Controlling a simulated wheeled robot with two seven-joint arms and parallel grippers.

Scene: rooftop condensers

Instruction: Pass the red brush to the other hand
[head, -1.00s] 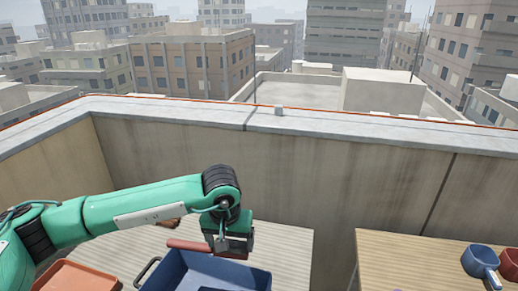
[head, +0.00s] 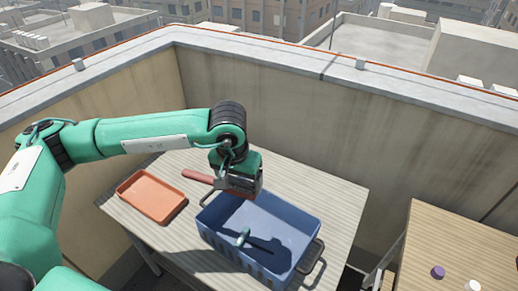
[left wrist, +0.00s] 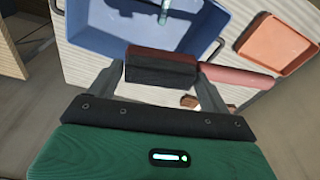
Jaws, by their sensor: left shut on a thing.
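The red brush (left wrist: 232,78) is between the fingers of my left gripper (left wrist: 163,80) in the left wrist view, its dark bristle block toward the camera and its handle pointing right. In the head view the brush handle (head: 198,177) sticks out left of my left gripper (head: 240,188), which is shut on the brush. The gripper holds it above the far left part of a blue crate (head: 225,242). My right gripper is not seen in any view.
The crate stands on a slatted table (head: 335,205) and holds a teal-handled tool (head: 243,236). An orange tray (head: 150,197) lies left of it. A wooden table (head: 450,245) at right bears a purple item (head: 438,271) and a white one (head: 473,285). A parapet wall (head: 330,120) runs behind.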

